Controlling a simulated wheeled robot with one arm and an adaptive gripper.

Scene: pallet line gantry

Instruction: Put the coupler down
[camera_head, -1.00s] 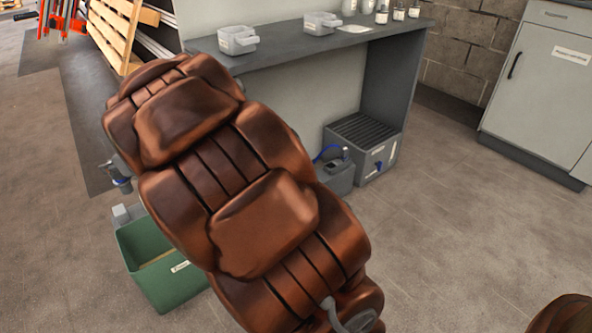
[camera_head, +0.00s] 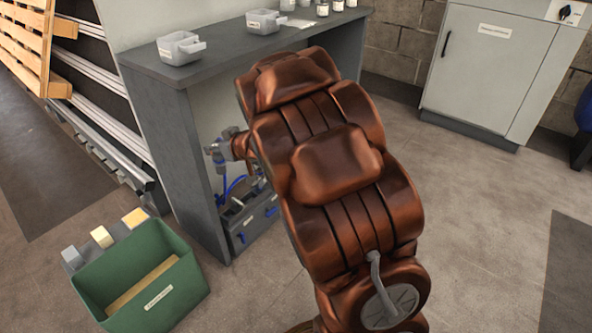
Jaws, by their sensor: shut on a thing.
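My gripper (camera_head: 217,152) shows small at the left side of my brown arm, in front of the opening under the grey bench. It is shut on the coupler, which is too small and too mixed with the grey and blue of the gripper to make out clearly. My arm hides part of the view behind it.
The grey bench (camera_head: 167,80) carries two pale bins (camera_head: 181,49) and several small jars. A grey crate (camera_head: 243,236) with blue parts stands under it, partly behind my arm. A green bin (camera_head: 183,295) stands on the floor at lower left. A grey cabinet (camera_head: 487,70) is at the back right.

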